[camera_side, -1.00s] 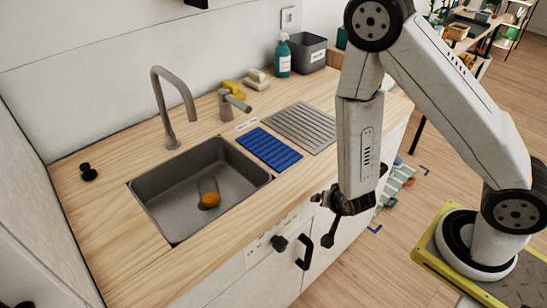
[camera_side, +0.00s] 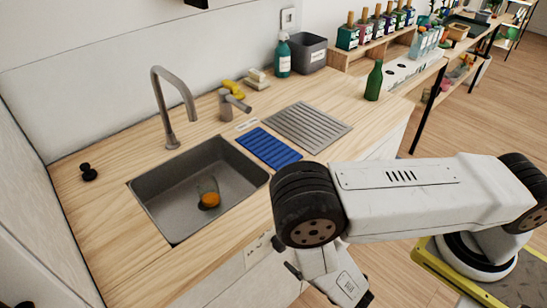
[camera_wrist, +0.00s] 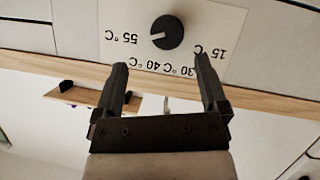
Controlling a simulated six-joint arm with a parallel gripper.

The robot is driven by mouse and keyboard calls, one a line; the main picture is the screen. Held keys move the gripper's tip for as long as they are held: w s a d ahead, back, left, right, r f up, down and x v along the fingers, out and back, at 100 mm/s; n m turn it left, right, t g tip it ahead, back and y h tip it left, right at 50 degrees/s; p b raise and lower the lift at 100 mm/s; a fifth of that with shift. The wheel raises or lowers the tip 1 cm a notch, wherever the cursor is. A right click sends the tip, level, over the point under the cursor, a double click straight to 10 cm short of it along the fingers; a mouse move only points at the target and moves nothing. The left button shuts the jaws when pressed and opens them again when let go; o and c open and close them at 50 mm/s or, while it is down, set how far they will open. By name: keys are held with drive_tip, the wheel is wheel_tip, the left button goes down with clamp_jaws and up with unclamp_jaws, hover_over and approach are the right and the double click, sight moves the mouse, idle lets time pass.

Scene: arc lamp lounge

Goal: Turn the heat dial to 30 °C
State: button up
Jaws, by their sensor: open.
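The heat dial (camera_wrist: 167,32) is a round black knob on a white scale plate (camera_wrist: 226,28) in the wrist view. The plate appears upside down, with marks of 55, 40, 30 and 15 °C. A pale line on the knob points left, roughly toward the 55 °C mark. My gripper (camera_wrist: 162,66) is open, with its two dark fingers below the knob in the picture and apart from it. Nothing is between the fingers. In the side view my arm covers the dial, and only part of its plate (camera_side: 257,249) shows on the cabinet front.
The wooden counter edge (camera_wrist: 55,66) crosses the wrist view behind the fingers. In the side view the sink (camera_side: 160,213) holds a glass with something orange. A blue mat (camera_side: 268,148) and a green bottle (camera_side: 374,81) are on the counter.

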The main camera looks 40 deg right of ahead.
sight(277, 244)
drive_tip(key=shift+s+a+f+n+t, duration=0.1)
drive_tip(key=shift+s+a+n+t, duration=0.25)
drive_tip(key=shift+n, duration=0.15)
drive_tip(key=shift+w, duration=0.2)
drive_tip(key=shift+x, duration=3.8)
drive_tip(key=shift+f, duration=0.1)
drive_tip(key=shift+s, duration=0.1)
clamp_jaws()
